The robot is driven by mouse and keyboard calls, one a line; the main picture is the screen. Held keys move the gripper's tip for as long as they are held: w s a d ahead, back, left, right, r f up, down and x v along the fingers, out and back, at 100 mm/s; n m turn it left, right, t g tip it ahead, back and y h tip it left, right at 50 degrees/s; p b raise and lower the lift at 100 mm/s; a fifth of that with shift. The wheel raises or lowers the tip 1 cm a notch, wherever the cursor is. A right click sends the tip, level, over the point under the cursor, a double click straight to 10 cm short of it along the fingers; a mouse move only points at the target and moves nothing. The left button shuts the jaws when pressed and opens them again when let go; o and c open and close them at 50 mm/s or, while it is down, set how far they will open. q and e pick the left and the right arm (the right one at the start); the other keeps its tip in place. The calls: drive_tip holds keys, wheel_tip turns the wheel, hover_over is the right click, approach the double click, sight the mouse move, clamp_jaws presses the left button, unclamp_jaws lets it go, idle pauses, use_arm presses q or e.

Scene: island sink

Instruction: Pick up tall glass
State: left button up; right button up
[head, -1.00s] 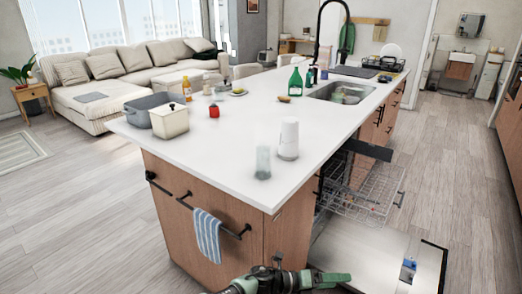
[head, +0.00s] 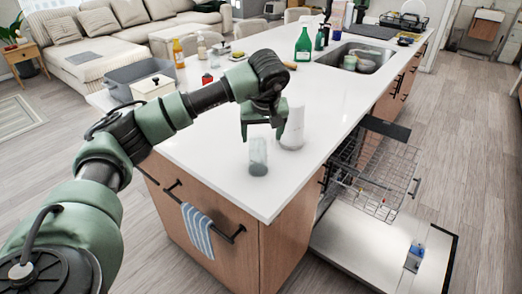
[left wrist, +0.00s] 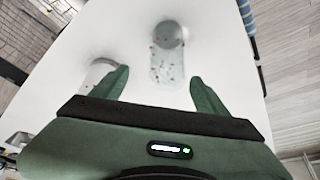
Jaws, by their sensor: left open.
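The tall glass (head: 258,157) is a clear, greyish tumbler standing upright near the front corner of the white island counter. My left gripper (head: 264,136) is above it in the head view, fingers pointing down and spread. In the left wrist view the glass (left wrist: 168,52) lies ahead of the two open fingertips (left wrist: 160,82), roughly between their lines, with nothing held. My right gripper is not seen.
A white canister (head: 153,88) and grey bin (head: 135,78) stand at the counter's left. A green bottle (head: 303,46) is near the sink (head: 358,58). The open dishwasher rack (head: 378,180) sticks out right. A striped towel (head: 197,229) hangs in front.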

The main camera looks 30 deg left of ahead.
sight(258, 155)
use_arm(q)
drive_tip(key=x, duration=0.1)
drive_tip(key=p+x, duration=0.1)
drive_tip(key=x, duration=0.1)
drive_tip(key=p+x, duration=0.1)
drive_tip(key=x, duration=0.1)
drive_tip(key=shift+s+a+f, duration=0.2)
drive_tip(key=shift+a+f, duration=0.05)
drive_tip(key=shift+f, duration=0.05)
drive_tip(key=shift+w+f, duration=0.25)
drive_tip(key=shift+f, duration=0.2)
drive_tip(key=shift+c, duration=0.2)
drive_tip(key=c, duration=1.5)
clamp_jaws()
